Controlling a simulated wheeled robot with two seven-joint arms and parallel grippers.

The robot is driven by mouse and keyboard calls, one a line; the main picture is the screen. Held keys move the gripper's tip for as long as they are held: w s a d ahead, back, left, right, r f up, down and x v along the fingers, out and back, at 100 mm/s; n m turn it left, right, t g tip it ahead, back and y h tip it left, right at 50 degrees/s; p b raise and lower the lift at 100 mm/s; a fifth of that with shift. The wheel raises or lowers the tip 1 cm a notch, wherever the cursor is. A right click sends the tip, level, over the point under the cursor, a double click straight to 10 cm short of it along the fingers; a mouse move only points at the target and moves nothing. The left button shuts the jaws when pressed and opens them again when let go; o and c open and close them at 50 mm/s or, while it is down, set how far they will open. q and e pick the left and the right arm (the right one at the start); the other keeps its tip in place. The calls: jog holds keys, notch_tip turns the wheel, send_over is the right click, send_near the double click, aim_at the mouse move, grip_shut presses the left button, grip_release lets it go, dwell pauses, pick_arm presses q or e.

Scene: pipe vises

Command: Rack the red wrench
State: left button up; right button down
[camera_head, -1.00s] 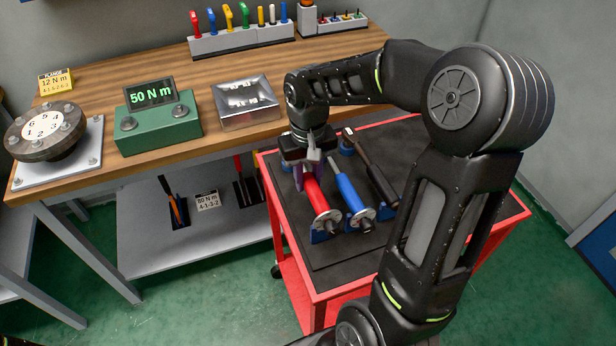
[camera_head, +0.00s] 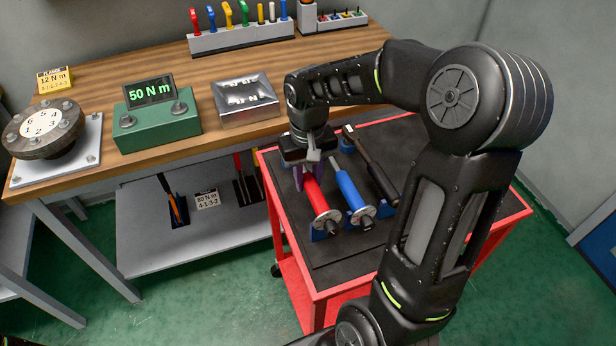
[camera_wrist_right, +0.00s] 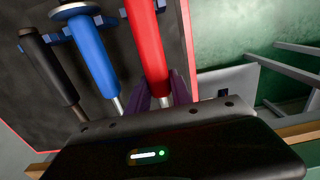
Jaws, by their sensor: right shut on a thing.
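The red wrench (camera_head: 317,194) lies on the black mat of the red cart, its collar end toward the front in a blue cradle (camera_head: 319,233). My right gripper (camera_head: 311,171) reaches down from above and is shut on the red wrench near its far end. In the right wrist view, the red wrench (camera_wrist_right: 147,45) runs between the purple fingers (camera_wrist_right: 160,98). Its far end is hidden by my gripper. My left gripper is not in view.
A blue wrench (camera_head: 350,190) and a black wrench (camera_head: 372,165) lie beside it on the cart (camera_head: 322,283).

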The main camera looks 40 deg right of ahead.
jog(key=shift+f+b, duration=1.05)
jog(key=shift+f, duration=0.35)
dwell(1.4)
jog(key=c, duration=1.1)
grip_release()
jog(key=shift+o, duration=0.2)
jog(key=shift+r, duration=0.2)
notch_tip(320, 180, up, 7)
jog(key=shift+r, duration=0.2)
